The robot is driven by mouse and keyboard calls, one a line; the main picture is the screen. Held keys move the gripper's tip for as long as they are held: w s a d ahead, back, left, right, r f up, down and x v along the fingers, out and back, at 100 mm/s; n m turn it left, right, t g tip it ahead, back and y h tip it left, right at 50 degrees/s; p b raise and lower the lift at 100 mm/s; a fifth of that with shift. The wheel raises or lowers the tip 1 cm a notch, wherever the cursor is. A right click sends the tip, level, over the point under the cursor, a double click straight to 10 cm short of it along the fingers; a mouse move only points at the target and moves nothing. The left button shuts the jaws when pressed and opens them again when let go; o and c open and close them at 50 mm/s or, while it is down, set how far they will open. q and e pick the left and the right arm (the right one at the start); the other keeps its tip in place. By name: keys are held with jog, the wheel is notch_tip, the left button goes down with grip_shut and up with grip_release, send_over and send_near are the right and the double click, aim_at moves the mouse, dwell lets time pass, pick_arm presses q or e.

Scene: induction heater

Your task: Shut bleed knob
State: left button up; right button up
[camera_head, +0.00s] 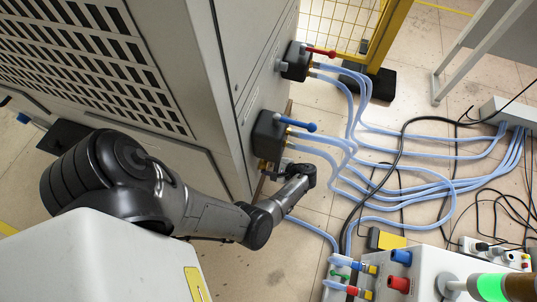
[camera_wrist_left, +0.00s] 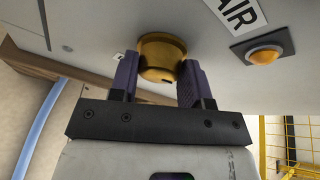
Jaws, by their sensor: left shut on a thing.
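The brass knob (camera_wrist_left: 163,48), which I take to be the bleed knob, sticks out of a grey panel in the left wrist view. My left gripper (camera_wrist_left: 158,75) has its two dark purple fingers on either side of the knob and is shut on it. In the head view my left gripper (camera_head: 270,172) is small and partly hidden at the lower corner of the grey cabinet, below a dark connector box (camera_head: 268,135). The knob cannot be made out there. My right gripper is not in view.
An "AIR" label (camera_wrist_left: 238,12) and an orange-yellow button (camera_wrist_left: 264,56) are on the panel beside the knob. Blue hoses (camera_head: 400,180) and black cables spread over the floor to the right. A red-handled valve (camera_head: 320,52) and a blue-handled valve (camera_head: 300,125) stick out from the cabinet.

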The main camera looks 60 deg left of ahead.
pick_arm(q)
jog(key=shift+s+d+f+n+y+b, duration=0.15)
jog(key=shift+n+y, duration=0.95)
jog(key=shift+n, duration=1.25)
jog(key=shift+a+f+n+y+b, duration=0.1)
jog(key=shift+n+y+b, duration=0.15)
jog(key=shift+n+y, duration=1.5)
jog(key=shift+s+d+f+n+y+b, duration=0.15)
jog(key=shift+n+y, duration=0.3)
jog(key=shift+n, duration=2.55)
jog(key=shift+w+a, duration=0.1)
jog(key=o, duration=0.9)
jog(key=shift+r, duration=0.1)
